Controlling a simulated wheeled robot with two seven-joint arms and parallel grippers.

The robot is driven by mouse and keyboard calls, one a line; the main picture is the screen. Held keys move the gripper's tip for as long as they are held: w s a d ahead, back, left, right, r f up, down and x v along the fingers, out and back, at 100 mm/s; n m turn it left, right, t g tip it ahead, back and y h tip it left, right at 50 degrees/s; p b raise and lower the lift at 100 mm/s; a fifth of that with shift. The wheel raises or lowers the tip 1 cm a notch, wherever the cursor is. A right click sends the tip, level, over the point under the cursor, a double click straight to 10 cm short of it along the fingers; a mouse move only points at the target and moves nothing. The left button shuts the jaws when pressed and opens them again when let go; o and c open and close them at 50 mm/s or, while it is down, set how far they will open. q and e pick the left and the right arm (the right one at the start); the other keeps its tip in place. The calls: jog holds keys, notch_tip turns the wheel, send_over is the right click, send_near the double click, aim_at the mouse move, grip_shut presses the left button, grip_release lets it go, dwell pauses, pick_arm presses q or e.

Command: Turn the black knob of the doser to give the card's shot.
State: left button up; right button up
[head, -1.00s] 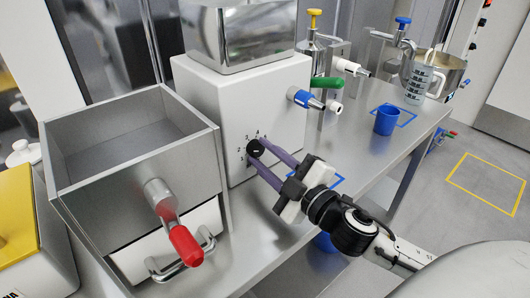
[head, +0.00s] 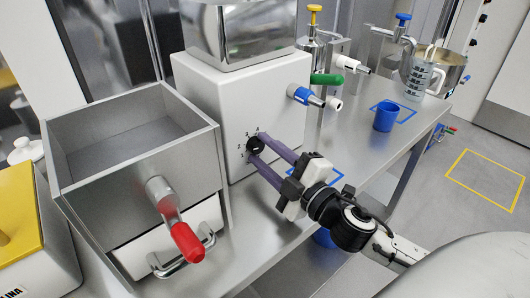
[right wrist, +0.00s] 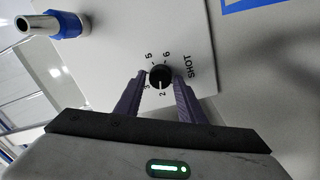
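The doser is a white box (head: 215,95) with a small black knob (head: 256,146) on its front face. In the right wrist view the knob (right wrist: 159,75) sits in a ring of printed numbers beside the word SHOT. Its white mark points toward the 2. My right gripper (head: 257,149) has its two purple fingers on either side of the knob, and they look closed on it. The fingers also flank the knob in the right wrist view (right wrist: 160,78) and cover part of the dial. My left gripper is not in view. No card is readable.
A steel bin (head: 130,130) with a red-handled lever (head: 186,241) stands left of the doser. A blue cup (head: 387,117) and a measuring jug (head: 418,80) stand further right on the steel table (head: 350,140).

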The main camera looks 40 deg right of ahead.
jog(key=shift+o, duration=0.9)
jog(key=shift+s+f, duration=0.15)
jog(key=shift+s, duration=0.4)
jog(key=s+b, duration=0.1)
jog(key=s, duration=0.3)
jog(key=s+b, duration=0.1)
jog(key=s, duration=0.2)
jog(key=shift+s+d+f, duration=0.2)
jog(key=shift+s, duration=0.2)
jog(key=shift+s+r+b, duration=0.15)
jog(key=shift+s+b, duration=0.2)
jog(key=shift+s, duration=0.35)
jog(key=shift+s, duration=0.1)
